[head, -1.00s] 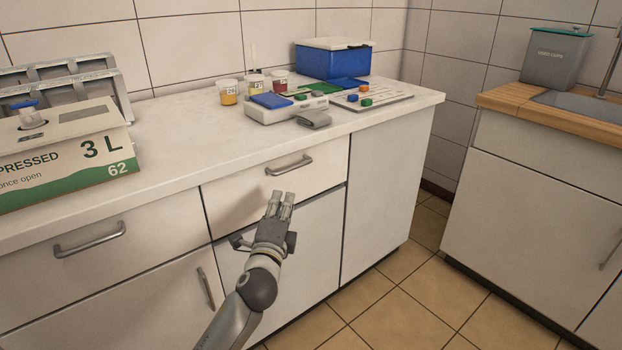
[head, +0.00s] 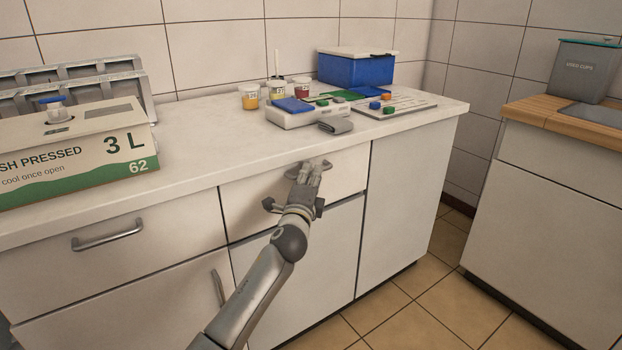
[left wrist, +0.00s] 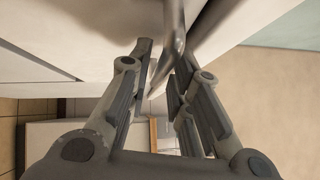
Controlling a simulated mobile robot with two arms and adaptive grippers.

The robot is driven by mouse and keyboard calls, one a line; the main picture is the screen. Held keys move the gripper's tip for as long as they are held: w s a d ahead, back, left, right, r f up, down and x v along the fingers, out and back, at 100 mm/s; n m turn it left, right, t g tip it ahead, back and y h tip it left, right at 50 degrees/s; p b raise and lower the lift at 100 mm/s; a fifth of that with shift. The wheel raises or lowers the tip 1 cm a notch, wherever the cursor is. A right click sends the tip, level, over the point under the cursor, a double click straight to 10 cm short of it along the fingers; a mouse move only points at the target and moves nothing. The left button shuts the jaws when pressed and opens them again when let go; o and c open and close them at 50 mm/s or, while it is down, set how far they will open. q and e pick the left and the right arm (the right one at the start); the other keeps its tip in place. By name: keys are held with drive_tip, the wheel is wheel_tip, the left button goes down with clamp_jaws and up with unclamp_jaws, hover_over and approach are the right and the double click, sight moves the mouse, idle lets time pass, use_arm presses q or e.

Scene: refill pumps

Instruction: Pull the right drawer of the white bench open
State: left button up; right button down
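The right drawer (head: 247,205) of the white bench (head: 205,166) is shut, its front flush with the cabinet. Its grey bar handle (head: 325,164) is partly hidden behind my left gripper (head: 308,175) in the head view. In the left wrist view the handle (left wrist: 174,22) reaches in from the top, between the fingertips of the left gripper (left wrist: 163,62). The fingers are apart, with gaps visible beside the bar, so the gripper looks open around the handle. I cannot tell whether a finger touches it. My right gripper is not in view.
The left drawer (head: 60,265) with its handle (head: 107,236) is shut. A juice carton (head: 70,160), small cups, a grey device and a blue box (head: 356,70) stand on the worktop. A second cabinet (head: 560,230) stands at the right, with tiled floor between.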

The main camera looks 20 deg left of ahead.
use_arm(q)
drive_tip(key=shift+w, duration=0.25)
drive_tip(key=shift+c, duration=0.3)
clamp_jaws()
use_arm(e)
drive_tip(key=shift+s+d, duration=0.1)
